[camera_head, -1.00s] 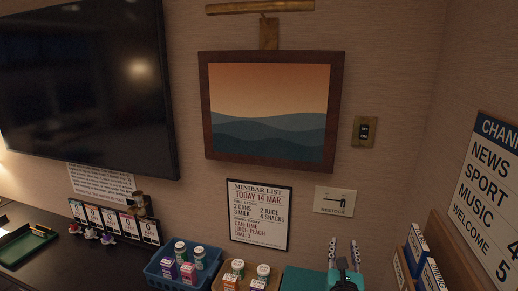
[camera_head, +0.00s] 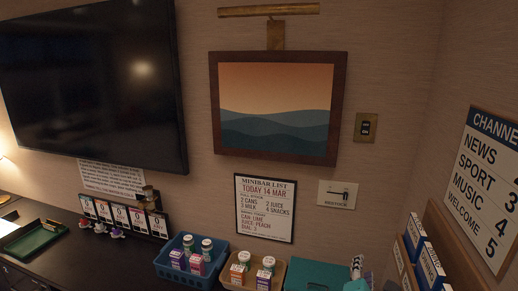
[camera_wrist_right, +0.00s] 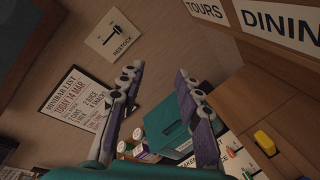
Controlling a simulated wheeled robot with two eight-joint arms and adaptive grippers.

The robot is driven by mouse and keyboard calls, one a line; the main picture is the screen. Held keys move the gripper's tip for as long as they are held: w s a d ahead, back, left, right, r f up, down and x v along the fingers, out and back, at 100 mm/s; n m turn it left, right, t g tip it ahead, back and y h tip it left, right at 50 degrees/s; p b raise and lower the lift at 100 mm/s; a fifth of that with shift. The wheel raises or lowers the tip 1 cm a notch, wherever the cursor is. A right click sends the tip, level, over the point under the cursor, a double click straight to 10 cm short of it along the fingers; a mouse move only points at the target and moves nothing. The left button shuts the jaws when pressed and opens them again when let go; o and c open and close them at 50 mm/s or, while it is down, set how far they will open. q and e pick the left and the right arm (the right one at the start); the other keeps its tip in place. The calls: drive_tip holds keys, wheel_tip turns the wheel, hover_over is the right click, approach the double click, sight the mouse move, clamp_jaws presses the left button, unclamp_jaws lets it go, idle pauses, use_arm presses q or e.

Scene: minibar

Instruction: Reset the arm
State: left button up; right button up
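My right gripper (camera_head: 357,268) shows at the bottom edge of the head view, right of the teal box, seen nearly side-on. In the right wrist view the right gripper (camera_wrist_right: 160,72) has its two fingers apart, with nothing held between them. The teal box (camera_head: 312,275) is on the counter; a teal surface (camera_wrist_right: 172,140) also shows beyond the fingers in the wrist view. My left gripper is not in view.
A blue basket (camera_head: 172,268) and a tan basket (camera_head: 226,283) hold bottles and cartons. A green tray (camera_head: 35,238) lies at the left. A wall-mounted picture and TV are above.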

drive_tip(key=s+a+f+m+g+y, duration=0.3)
drive_tip(key=s+a+f+m, duration=0.1)
drive_tip(key=s+m, duration=0.4)
drive_tip(key=s+a+f+m+g+y, duration=0.3)
drive_tip(key=s+f+m, duration=0.4)
drive_tip(key=m, duration=0.5)
drive_tip(key=s+a+g, duration=0.1)
drive_tip(key=s+a, duration=0.1)
drive_tip(key=shift+s+a+f+m+y+b, duration=0.15)
drive_tip(key=shift+a+f+m+y+b, duration=0.1)
drive_tip(key=shift+a+m+y+b, duration=0.1)
idle(0.9)
